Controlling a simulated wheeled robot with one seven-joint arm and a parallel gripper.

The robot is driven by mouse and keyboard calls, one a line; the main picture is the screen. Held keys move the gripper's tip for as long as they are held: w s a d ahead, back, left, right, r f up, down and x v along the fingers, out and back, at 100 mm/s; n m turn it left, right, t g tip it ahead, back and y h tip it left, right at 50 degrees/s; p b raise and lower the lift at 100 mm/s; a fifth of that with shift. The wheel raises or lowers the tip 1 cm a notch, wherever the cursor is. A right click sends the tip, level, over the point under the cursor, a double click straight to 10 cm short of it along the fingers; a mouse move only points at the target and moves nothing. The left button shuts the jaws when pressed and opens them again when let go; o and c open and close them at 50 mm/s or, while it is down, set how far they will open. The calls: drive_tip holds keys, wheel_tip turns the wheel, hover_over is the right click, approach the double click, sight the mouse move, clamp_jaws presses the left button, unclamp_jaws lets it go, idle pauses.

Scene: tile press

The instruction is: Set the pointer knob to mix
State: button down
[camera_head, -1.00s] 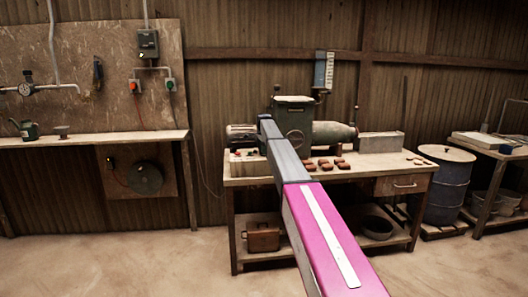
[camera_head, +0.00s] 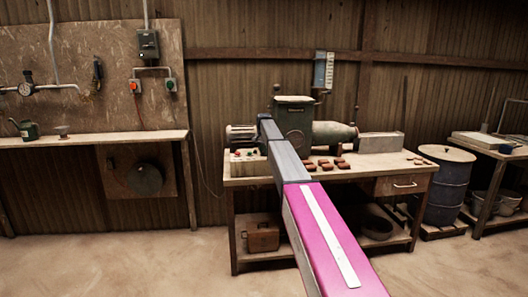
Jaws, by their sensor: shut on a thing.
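My arm (camera_head: 322,236), a magenta link with a white stripe and then dark grey links, reaches from the bottom of the picture to the machine on the workbench. Its far end is in front of the green housing (camera_head: 294,117). My gripper does not show; the arm's far links hide it. A small pale control box (camera_head: 247,156) with red and green spots stands on the bench just left of the arm. I cannot make out the pointer knob or its marks; it is too small or behind the arm.
The workbench (camera_head: 365,172) carries a motor (camera_head: 241,132), a grey barrel (camera_head: 334,133) and several brown tiles (camera_head: 324,164). A blue drum (camera_head: 446,185) stands right of it. A wall shelf (camera_head: 90,138) is at the left. The floor in front is clear.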

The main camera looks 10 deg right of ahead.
drive_tip(key=n, duration=0.5)
idle(0.6)
drive_tip(key=c, duration=1.1)
unclamp_jaws()
wheel_tip(320, 180, up, 11)
drive_tip(key=shift+f, duration=0.1)
drive_tip(key=shift+s, duration=0.1)
